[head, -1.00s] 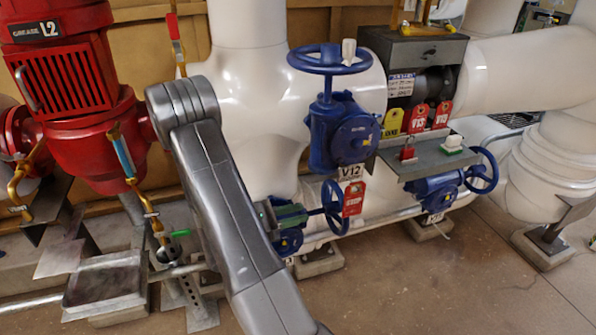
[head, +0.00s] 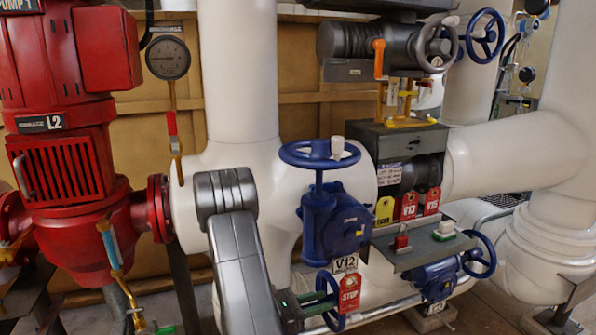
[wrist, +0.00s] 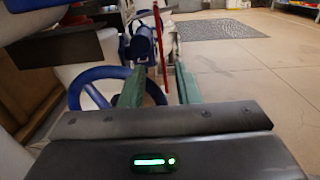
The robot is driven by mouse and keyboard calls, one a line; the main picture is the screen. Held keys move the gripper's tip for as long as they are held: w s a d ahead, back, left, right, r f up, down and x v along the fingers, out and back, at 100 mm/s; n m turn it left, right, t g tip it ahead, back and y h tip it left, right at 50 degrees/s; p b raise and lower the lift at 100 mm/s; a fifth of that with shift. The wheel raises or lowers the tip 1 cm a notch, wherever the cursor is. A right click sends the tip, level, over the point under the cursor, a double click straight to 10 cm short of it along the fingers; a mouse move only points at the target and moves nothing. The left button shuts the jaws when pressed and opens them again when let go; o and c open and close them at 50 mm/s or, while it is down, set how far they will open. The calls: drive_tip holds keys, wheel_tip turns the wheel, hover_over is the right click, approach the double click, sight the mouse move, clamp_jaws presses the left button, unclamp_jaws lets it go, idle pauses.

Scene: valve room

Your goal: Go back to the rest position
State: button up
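My gripper (head: 312,299) is low beside the lower blue handwheel (head: 333,303), partly hidden behind my arm in the head view. In the wrist view its two green fingers (wrist: 160,82) stand apart, with no object held between them. The same handwheel (wrist: 92,88) shows just left of the fingers; I cannot tell if they touch it. The thin red edge of a tag (wrist: 161,50) shows beyond the gap; in the head view a red STOP tag (head: 349,293) hangs by the wheel.
A larger blue valve (head: 335,222) with tag V12 stands above. A grey shelf (head: 425,252) with a red and a green item juts out at right. A red pump (head: 75,170) stands left. White pipes run behind. Open floor (wrist: 245,80) lies right in the wrist view.

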drive_tip(key=shift+x, duration=2.95)
